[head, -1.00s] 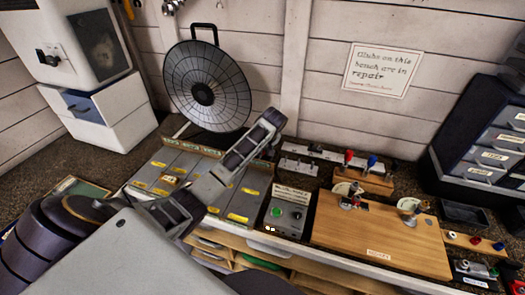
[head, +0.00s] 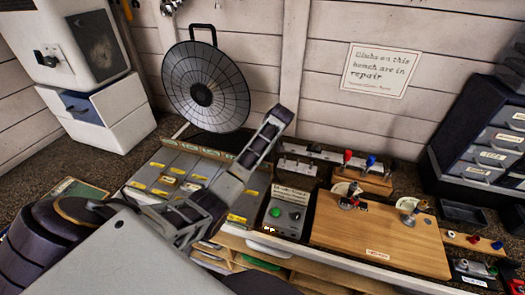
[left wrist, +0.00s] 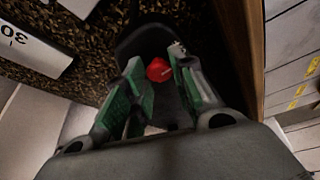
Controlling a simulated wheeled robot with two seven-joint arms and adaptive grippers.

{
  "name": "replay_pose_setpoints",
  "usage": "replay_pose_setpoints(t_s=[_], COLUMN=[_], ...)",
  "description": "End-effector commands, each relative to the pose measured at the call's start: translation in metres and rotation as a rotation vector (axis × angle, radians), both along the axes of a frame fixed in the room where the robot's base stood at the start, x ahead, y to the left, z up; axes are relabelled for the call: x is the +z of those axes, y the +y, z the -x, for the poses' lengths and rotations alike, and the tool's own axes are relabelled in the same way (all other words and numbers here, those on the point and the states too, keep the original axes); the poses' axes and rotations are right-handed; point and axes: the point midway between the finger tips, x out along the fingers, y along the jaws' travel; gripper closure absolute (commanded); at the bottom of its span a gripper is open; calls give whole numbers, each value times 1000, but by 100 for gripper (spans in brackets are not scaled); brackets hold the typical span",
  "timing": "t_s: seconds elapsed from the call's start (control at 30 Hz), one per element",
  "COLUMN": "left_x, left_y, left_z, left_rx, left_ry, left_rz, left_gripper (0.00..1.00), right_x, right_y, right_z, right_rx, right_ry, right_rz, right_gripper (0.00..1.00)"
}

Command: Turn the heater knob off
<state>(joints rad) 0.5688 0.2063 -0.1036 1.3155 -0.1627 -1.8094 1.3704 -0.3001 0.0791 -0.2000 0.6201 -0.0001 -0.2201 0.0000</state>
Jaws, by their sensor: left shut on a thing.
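In the left wrist view a small red knob (left wrist: 159,69) sits between the fingertips of my left gripper (left wrist: 156,82). The gripper is shut on it, with green pads on both sides. A dark rounded body lies around and behind the knob, and its shape is hard to make out. In the head view my arm reaches across from the lower left, but I cannot make out the fingertips or the red knob there. A white cabinet (head: 90,15) at the upper left has a black knob (head: 42,57) and a dark window (head: 97,45). My right gripper is not in view.
A grey control box (head: 284,215) with a green button stands right of my arm. Metal trays (head: 168,170) with yellow labels lie under the arm, and a round dark mesh dish (head: 205,87) stands behind. A wooden board (head: 385,240) is on the right.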

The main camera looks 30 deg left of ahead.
Motion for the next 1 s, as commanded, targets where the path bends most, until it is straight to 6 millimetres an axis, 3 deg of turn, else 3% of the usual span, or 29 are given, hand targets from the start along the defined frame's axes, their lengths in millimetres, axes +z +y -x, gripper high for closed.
replay_pose_setpoints(t_s=[0.1,0.13,0.3,0.73,1.0], left_x=[-1,-1,-1,2,23], left_y=[0,0,0,-1,-9], left_z=[1,1,1,0,1], left_rx=[0,0,0,-1,0], left_ry=[2,2,2,0,-1], left_rz=[1,1,0,0,0], left_gripper=[98,73,53,53,53], right_x=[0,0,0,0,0], right_y=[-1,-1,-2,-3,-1], right_z=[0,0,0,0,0], right_rx=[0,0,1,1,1], right_ry=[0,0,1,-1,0], right_rz=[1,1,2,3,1], right_gripper=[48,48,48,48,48])
